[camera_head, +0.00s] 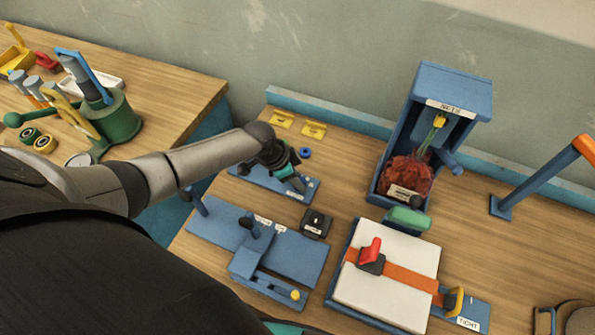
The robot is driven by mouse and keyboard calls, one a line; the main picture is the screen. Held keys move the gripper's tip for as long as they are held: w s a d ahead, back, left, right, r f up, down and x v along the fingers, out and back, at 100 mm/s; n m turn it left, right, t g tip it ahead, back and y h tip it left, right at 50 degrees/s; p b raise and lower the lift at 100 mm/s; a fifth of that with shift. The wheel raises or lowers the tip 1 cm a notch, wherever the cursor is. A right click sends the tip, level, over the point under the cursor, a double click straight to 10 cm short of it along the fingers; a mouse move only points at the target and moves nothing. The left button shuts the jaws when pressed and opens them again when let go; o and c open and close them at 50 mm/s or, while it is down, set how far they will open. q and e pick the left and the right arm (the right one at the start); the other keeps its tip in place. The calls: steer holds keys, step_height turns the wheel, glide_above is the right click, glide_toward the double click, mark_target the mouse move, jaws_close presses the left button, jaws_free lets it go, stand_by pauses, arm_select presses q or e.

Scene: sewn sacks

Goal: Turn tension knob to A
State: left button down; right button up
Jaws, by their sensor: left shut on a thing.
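My left gripper (296,181) comes in from the left and reaches down over a small blue plate (248,175) with white labels. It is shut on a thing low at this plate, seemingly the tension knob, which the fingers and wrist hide. I cannot read the label letters or see where the knob points. My right gripper is not in view.
Close by stand a small black box (316,222) and a blue lever fixture (255,250). To the right are a blue stand (452,85) holding a red sack (407,175), and a white block (390,275) under an orange strap. Yellow brackets (313,129) lie behind.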

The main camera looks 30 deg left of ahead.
arm_select(q)
steer(key=shift+n+p, duration=0.35)
steer(key=shift+n, duration=0.05)
steer(key=shift+c, duration=2.4)
jaws_free()
steer(key=shift+r, duration=0.1)
steer(key=shift+s+a+r, duration=0.15)
steer(key=shift+s+r, duration=0.05)
steer(key=shift+r, duration=0.35)
steer(key=p+v, duration=0.2)
steer(key=v, duration=1.2)
